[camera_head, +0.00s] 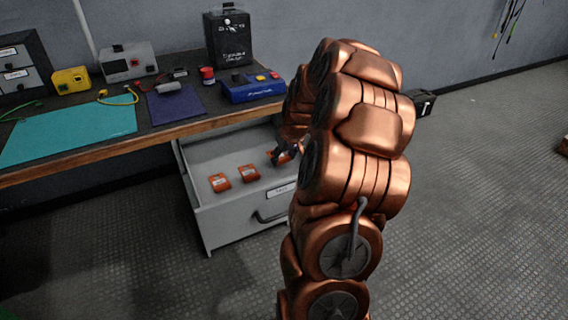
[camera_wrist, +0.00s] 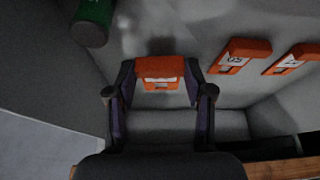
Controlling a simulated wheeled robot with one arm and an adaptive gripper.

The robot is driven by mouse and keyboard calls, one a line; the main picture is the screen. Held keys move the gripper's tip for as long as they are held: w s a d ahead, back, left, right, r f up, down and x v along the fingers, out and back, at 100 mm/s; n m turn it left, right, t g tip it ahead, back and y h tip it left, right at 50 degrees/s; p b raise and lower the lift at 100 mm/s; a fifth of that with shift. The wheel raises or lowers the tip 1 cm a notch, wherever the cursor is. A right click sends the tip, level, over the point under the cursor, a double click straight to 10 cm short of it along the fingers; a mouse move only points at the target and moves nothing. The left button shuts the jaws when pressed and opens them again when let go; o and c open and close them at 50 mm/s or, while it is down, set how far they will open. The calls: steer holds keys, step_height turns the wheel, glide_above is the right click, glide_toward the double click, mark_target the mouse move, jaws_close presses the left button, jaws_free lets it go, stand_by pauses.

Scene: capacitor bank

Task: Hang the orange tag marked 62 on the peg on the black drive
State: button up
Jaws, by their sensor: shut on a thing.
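My gripper (camera_head: 284,152) reaches into the open grey drawer (camera_head: 205,222). In the wrist view its fingers (camera_wrist: 160,88) are shut on an orange tag (camera_wrist: 160,67) with a white label. I cannot read the number on it. Two more orange tags lie in the drawer, one at the left (camera_head: 219,183) and one nearer my gripper (camera_head: 249,173); they also show in the wrist view, (camera_wrist: 292,60) and (camera_wrist: 240,56). The black drive (camera_head: 229,45) stands upright at the back of the bench, with white writing and a small pale fitting near its top, perhaps the peg.
The wooden bench (camera_head: 95,155) extends above and left of the drawer. On it are a blue device (camera_head: 252,88), a red-topped can (camera_head: 207,76), and a grey meter (camera_head: 128,62). A green cylinder (camera_wrist: 92,20) shows in the wrist view. Open floor lies at the right.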

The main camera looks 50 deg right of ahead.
steer(key=shift+f, duration=1.2)
steer(key=shift+f, duration=0.2)
steer(key=o, duration=0.8)
steer(key=shift+o, duration=0.2)
steer(key=p+v, duration=0.1)
steer(key=v, duration=0.6)
steer(key=shift+a+r+p, duration=0.35)
steer(key=shift+a+r, duration=0.05)
steer(key=shift+w+a+r, duration=0.1)
